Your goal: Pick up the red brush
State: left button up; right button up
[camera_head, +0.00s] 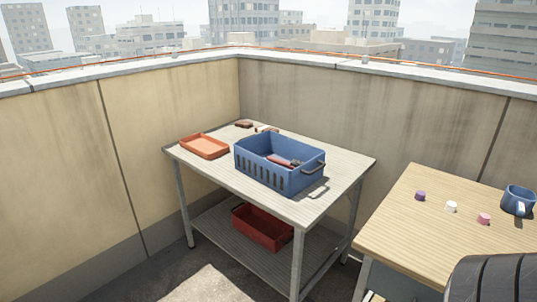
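A blue slotted basket (262,177) with dark handles stands on a grey metal-legged table (335,177) by the corner of the parapet. A red, elongated thing (281,163) lies inside it, partly hidden by the basket's near wall. It may be the red brush, but it is too small to tell. A small brown-red object (244,124) lies on the table behind the basket, and I cannot make out whether it is a brush. Neither of my grippers is in view.
A shallow orange tray (204,146) is left of the basket. A red bin (262,227) sits on the lower shelf. A wooden table (400,235) at right holds a blue mug (518,201) and purple, white and pink pieces.

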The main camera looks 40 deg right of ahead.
aim_at(294, 163)
jog(key=i, duration=2.6)
jog(key=z, duration=1.65)
